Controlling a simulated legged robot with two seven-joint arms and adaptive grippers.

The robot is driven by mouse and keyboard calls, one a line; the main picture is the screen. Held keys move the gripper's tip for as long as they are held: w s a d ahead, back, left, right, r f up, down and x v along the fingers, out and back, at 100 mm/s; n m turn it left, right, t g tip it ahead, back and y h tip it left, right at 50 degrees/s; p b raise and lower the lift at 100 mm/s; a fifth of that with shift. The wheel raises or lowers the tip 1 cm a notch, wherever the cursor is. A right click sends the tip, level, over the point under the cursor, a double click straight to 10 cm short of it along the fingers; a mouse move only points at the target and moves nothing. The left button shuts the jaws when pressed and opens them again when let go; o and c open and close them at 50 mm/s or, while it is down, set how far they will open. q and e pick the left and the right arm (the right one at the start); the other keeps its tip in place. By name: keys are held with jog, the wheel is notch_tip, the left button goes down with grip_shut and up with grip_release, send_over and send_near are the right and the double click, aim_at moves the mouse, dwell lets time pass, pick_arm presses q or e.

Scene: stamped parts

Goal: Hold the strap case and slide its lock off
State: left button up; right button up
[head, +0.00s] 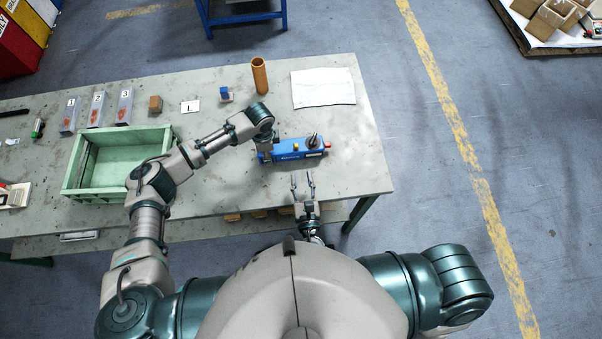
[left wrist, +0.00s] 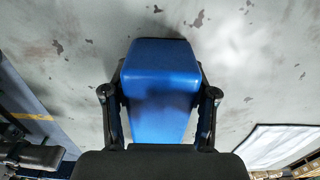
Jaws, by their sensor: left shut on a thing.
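The blue strap case (head: 290,151) lies on the table near its right end. I cannot tell which part is the lock. My left gripper (head: 266,155) is shut on the case's left end, partly hidden by its own wrist. In the left wrist view the fingers press both sides of the blue case (left wrist: 160,70). My right gripper (head: 303,178) is open and empty, just in front of the case, apart from it, fingers pointing toward it.
A green crate (head: 68,177) stands at left under my left arm. Behind are several numbered clear holders (head: 97,109), a brown block (head: 155,103), an "L" card (head: 190,106), a small blue item (head: 225,95), an orange-brown tube (head: 260,76) and a white cloth (head: 323,88). The table's right end is clear.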

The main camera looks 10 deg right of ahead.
pick_arm(q)
jog(key=o, duration=1.6)
jog(key=shift+c, duration=0.2)
notch_tip(320, 180, up, 12)
jog(key=shift+f, duration=0.1)
